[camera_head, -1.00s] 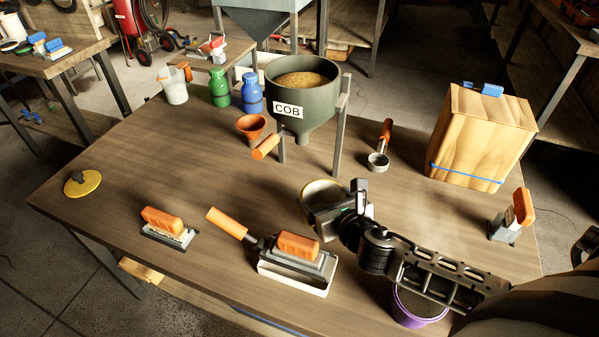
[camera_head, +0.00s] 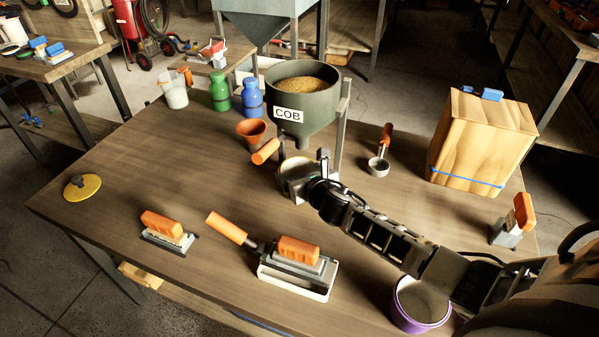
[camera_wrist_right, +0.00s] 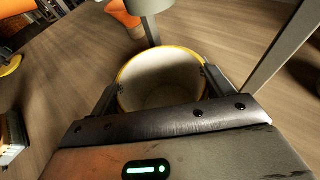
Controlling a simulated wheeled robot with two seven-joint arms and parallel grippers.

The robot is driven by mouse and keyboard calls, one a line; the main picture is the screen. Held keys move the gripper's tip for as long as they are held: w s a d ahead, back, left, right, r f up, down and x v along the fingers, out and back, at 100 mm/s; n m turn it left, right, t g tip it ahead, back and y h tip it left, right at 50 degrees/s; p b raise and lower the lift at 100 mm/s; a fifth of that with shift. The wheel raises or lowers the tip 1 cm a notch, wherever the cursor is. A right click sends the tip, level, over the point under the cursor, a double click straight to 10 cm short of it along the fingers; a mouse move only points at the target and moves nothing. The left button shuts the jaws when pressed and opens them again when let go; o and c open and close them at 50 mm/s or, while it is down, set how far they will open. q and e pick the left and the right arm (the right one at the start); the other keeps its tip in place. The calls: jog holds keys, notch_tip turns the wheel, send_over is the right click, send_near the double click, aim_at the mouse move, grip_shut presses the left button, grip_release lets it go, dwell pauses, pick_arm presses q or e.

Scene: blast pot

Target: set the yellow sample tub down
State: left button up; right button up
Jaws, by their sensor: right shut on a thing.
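The yellow sample tub (camera_head: 293,167) is in my right gripper (camera_head: 299,178), below the hopper's spout in the head view. The right wrist view shows the tub's yellow rim and pale inside (camera_wrist_right: 162,80) between the two fingers (camera_wrist_right: 160,98). The tub looks empty and roughly upright. Whether its base touches the table cannot be told. The dark green hopper (camera_head: 318,128), labelled COB, holds golden grain and stands on grey legs. My left gripper is out of view.
An orange funnel (camera_head: 251,130) stands left of the hopper. A small metal scoop (camera_head: 379,165) lies to its right, near a wooden box (camera_head: 480,140). A purple-rimmed tub (camera_head: 422,303) is under my right arm.

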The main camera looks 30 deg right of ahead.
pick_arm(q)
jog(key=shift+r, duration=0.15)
pick_arm(e)
jog(key=shift+r, duration=0.1)
jog(key=shift+f, duration=0.2)
jog(key=o, duration=1)
jog(key=shift+r, duration=0.1)
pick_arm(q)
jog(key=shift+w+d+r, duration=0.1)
pick_arm(e)
jog(key=shift+s+r, duration=0.15)
pick_arm(q)
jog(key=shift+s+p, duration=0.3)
jog(key=shift+p, duration=0.5)
pick_arm(e)
jog(key=v, duration=1.1)
jog(key=shift+s+r, duration=0.1)
jog(key=shift+s, duration=0.25)
